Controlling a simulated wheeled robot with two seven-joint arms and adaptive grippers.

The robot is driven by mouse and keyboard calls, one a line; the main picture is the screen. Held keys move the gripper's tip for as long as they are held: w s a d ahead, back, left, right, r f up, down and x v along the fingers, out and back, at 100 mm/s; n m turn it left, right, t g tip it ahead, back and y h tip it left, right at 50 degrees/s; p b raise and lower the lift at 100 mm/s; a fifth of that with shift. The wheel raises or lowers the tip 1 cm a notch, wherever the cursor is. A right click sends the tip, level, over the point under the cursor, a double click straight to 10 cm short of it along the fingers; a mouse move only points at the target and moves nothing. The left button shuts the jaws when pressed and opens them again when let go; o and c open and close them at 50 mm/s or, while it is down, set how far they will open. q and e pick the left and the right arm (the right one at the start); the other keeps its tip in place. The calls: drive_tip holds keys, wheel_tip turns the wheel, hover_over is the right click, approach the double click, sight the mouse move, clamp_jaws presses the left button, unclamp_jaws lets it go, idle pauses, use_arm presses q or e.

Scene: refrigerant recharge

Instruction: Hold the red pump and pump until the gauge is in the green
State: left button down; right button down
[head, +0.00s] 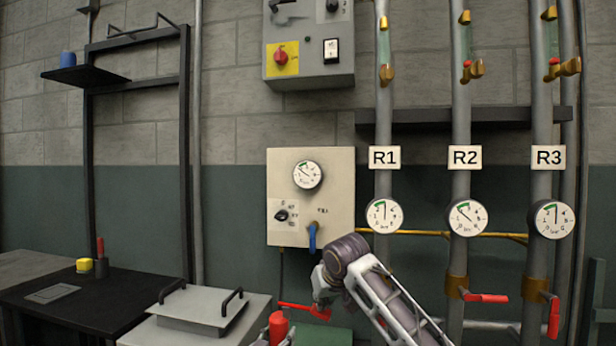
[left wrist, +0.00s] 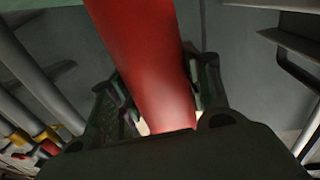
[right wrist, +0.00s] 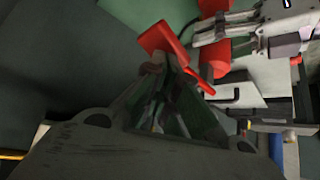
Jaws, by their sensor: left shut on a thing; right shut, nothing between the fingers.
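The red pump (head: 278,327) stands upright at the bottom of the head view. My left gripper (head: 279,341) is shut on it; in the left wrist view the red cylinder (left wrist: 145,60) lies between both fingers. A red lever (head: 304,308) extends right of the pump. My right gripper (head: 322,297) is shut and empty at the lever's right end. In the right wrist view its closed fingertips (right wrist: 170,68) are against or just beside the red part (right wrist: 165,40); contact is unclear. The panel gauge (head: 307,174) has a green arc; its needle points to the upper left.
Pipes R1, R2 and R3 carry gauges (head: 384,216) (head: 466,217) (head: 551,219). Red valve handles (head: 485,297) stick out at lower right. A grey lidded box (head: 200,310) and black bench (head: 80,305) stand left.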

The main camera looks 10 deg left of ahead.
wheel_tip(320, 180, up, 8)
drive_tip(key=shift+r, duration=0.15)
idle(1.3)
idle(1.1)
drive_tip(key=shift+r, duration=0.55)
drive_tip(key=shift+f, duration=0.15)
drive_tip(key=shift+f, duration=2.85)
